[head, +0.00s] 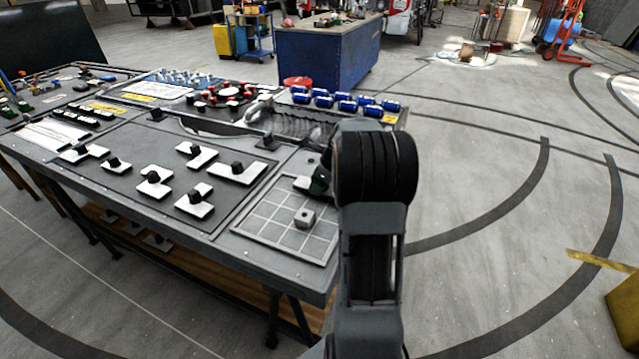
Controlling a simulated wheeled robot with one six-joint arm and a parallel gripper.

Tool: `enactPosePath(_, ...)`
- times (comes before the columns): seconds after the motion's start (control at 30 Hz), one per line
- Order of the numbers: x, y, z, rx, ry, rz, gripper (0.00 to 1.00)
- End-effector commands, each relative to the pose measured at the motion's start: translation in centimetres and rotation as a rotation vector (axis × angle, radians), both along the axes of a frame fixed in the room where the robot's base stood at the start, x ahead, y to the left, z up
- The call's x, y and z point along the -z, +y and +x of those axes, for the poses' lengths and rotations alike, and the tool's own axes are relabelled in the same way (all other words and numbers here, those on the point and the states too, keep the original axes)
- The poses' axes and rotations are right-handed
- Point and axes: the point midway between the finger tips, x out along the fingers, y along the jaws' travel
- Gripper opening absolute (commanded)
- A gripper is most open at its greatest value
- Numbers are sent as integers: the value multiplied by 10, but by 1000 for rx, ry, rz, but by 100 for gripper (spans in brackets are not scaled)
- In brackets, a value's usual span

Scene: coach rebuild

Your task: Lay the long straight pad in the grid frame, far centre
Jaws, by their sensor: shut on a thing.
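The grid frame (262,228) is a light square grid with a grey rim at the table's near right corner. A small grey block with a dark dot (305,217) stands in its right part. My gripper (320,178) is at the far side of the grid, mostly hidden behind my arm. It is shut on a white pad (302,184), of which only the left end shows. Its full length, and whether it touches the grid, cannot be told.
Several white pads with black knobs, such as one (237,173), lie on the dark panel left of the grid. Several blue cylinders (345,103) line the table's far right edge. A blue workbench (325,58) stands beyond; the floor right is open.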

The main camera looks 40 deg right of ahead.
Motion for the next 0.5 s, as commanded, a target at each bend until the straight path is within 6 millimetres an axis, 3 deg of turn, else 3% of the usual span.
enactPosePath(0.5,8,0,0,-1,0,0,28)
